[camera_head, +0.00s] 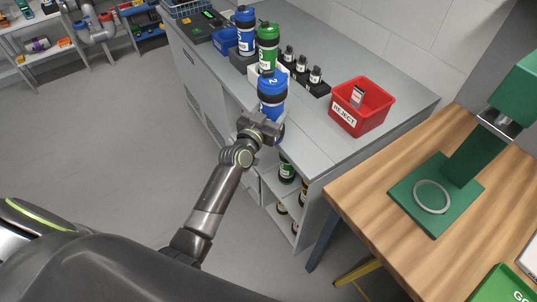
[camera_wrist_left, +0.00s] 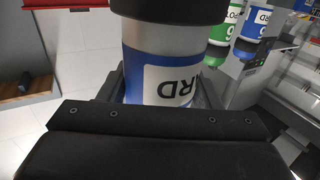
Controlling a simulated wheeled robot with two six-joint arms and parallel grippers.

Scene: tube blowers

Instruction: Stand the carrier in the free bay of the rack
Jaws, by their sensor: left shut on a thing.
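My left gripper (camera_head: 262,128) is shut on a blue carrier (camera_head: 272,88) with a clear middle, a blue cap and a 2 on it. The carrier looks about upright near the counter's front edge; I cannot tell whether it touches anything below. In the left wrist view, the carrier (camera_wrist_left: 160,62) sits between the jaws with its label partly readable. A second blue carrier (camera_head: 246,32) and a green carrier (camera_head: 268,45) stand in a row behind it on the counter. The rack's bays are largely hidden, and I cannot make out the free one. My right gripper is not in view.
A red REJECT bin (camera_head: 362,108) and a black holder with several small bottles (camera_head: 315,76) stand on the grey counter (camera_head: 300,128). Carriers stand on shelves below. A wooden bench (camera_head: 370,205) with a green press is at right. The counter front is clear.

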